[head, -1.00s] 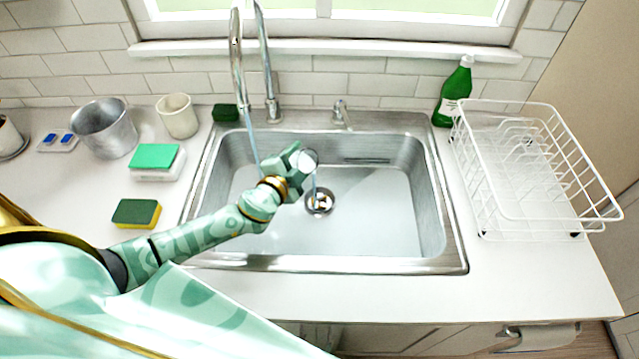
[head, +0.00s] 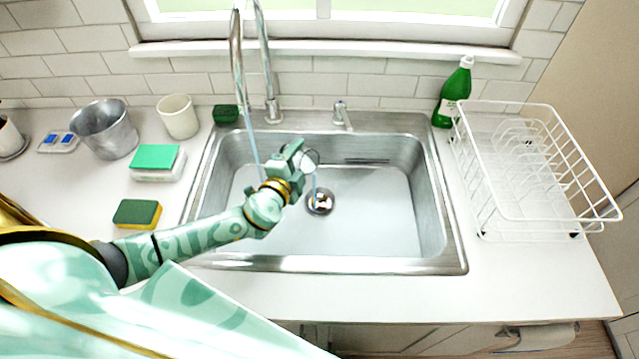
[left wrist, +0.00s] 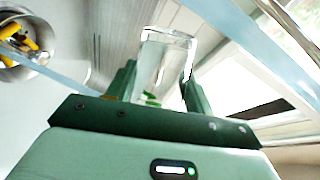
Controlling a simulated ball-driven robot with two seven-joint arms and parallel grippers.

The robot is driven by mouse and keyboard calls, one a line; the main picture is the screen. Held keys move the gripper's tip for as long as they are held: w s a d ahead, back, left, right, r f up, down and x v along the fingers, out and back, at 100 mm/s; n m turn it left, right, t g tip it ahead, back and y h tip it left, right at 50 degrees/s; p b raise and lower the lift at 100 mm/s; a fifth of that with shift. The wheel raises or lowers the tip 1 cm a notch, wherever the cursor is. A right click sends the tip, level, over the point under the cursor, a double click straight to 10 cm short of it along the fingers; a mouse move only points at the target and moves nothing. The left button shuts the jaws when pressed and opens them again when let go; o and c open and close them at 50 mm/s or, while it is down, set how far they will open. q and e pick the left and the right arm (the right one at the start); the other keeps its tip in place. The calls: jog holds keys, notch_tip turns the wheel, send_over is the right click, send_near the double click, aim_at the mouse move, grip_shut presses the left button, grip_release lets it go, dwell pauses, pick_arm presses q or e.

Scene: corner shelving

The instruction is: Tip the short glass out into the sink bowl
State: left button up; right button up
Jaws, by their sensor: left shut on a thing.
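My left gripper (head: 299,160) is shut on the short glass (head: 310,160), a clear tumbler, and holds it tilted above the sink bowl (head: 385,215). My right gripper is not in view.
The tap (head: 237,65) runs a blue stream into the bowl, left of my gripper. A white dish rack (head: 535,215) and green bottle (head: 455,92) stand right. A metal pot (head: 105,128), white cup (head: 178,117) and sponge (head: 137,213) are on the left counter.

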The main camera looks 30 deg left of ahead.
pick_arm(q)
jog(key=shift+s+d+r+m, duration=0.1)
jog(key=shift+d+r+m, duration=0.05)
jog(key=shift+d+m, duration=0.3)
jog(key=shift+d, duration=0.1)
